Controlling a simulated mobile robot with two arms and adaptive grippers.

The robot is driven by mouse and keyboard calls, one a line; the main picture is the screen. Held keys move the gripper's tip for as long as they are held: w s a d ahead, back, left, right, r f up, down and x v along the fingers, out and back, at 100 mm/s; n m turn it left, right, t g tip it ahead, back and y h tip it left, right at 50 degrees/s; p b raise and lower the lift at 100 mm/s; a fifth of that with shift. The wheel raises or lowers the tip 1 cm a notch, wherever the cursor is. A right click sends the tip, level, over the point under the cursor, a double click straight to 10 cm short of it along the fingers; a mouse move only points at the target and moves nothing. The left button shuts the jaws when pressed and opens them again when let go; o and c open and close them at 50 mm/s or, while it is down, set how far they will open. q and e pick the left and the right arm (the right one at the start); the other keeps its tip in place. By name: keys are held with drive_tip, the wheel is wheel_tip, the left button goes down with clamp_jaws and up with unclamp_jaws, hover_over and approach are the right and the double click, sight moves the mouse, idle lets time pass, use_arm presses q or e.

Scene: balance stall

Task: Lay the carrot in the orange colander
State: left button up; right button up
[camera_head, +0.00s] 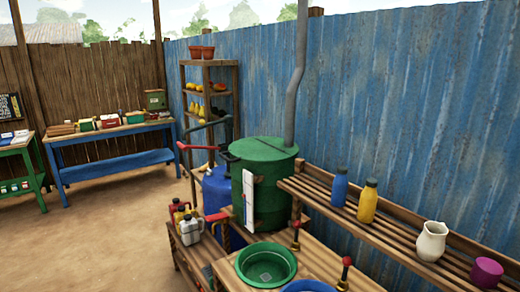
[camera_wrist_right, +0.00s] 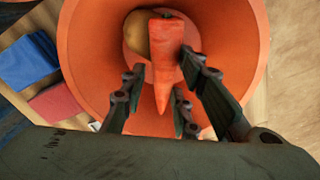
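In the right wrist view, the carrot (camera_wrist_right: 166,50) is over the inside of the orange colander (camera_wrist_right: 92,80), its narrow end toward my gripper. It overlaps a round brown-yellow thing (camera_wrist_right: 135,35) in the colander, partly hidden behind it. My right gripper (camera_wrist_right: 163,72) is above the colander with its fingers spread on both sides of the carrot. A gap shows on the carrot's left side, and the right finger is close to its edge. Whether the carrot touches the colander floor is hard to tell. My left gripper is not in view. The head view shows neither carrot nor orange colander.
Beside the colander lie a blue thing (camera_wrist_right: 22,62) and a red thing (camera_wrist_right: 55,105). In the head view, a green basin (camera_head: 240,268) stands near a green drum (camera_head: 270,175). A slatted shelf (camera_head: 385,235) holds bottles, a white jug (camera_head: 431,241) and a magenta cup (camera_head: 486,272).

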drive_tip(key=shift+o, duration=1.3)
